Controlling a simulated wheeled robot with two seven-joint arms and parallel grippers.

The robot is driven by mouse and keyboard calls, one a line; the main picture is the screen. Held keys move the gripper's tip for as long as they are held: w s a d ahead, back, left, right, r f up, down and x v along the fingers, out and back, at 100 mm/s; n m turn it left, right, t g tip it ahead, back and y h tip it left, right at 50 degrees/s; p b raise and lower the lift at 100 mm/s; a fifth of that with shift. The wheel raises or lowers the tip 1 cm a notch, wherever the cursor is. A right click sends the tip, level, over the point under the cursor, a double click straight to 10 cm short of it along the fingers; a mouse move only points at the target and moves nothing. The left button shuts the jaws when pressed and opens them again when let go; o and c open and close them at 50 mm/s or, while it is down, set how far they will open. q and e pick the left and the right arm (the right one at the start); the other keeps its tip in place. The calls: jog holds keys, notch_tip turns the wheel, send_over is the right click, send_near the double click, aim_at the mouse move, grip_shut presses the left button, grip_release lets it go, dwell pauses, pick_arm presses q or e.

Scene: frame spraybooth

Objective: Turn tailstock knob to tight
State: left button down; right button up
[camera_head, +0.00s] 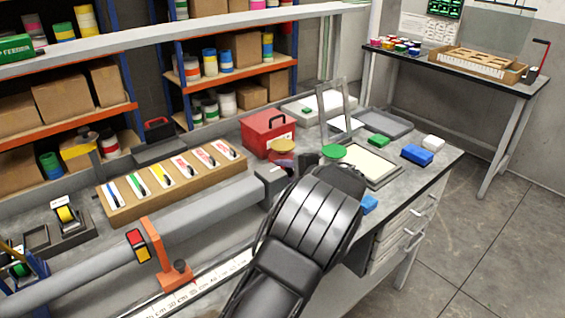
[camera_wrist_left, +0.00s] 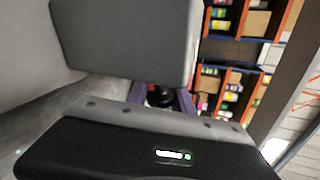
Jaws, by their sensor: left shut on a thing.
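The grey tailstock block (camera_head: 270,183) sits at the right end of the long grey tube. It shows just left of my dark left arm in the head view. In the left wrist view a large grey block (camera_wrist_left: 125,40), apparently the tailstock, fills the upper middle. Below it my left gripper (camera_wrist_left: 161,98) is shut on a black knob (camera_wrist_left: 160,96), with purplish fingers on either side. The knob and fingertips are hidden behind my arm in the head view. The knob's angle cannot be told. My right gripper is not in view.
An orange stand (camera_head: 165,255) and a ruler strip (camera_head: 215,283) lie along the tube. Behind are a cardboard holder (camera_head: 172,185) with coloured strips and a red box (camera_head: 268,134). Right of my arm are a framed tray (camera_head: 378,165) and a blue block (camera_head: 417,154).

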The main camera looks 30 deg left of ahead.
pick_arm(q)
jog(key=shift+f+h+p, duration=0.15)
jog(key=shift+h+p, duration=0.15)
jog(key=shift+h, duration=0.2)
jog(key=c, duration=1.1)
grip_release()
jog(key=b+v, duration=0.1)
jog(key=v, duration=0.7)
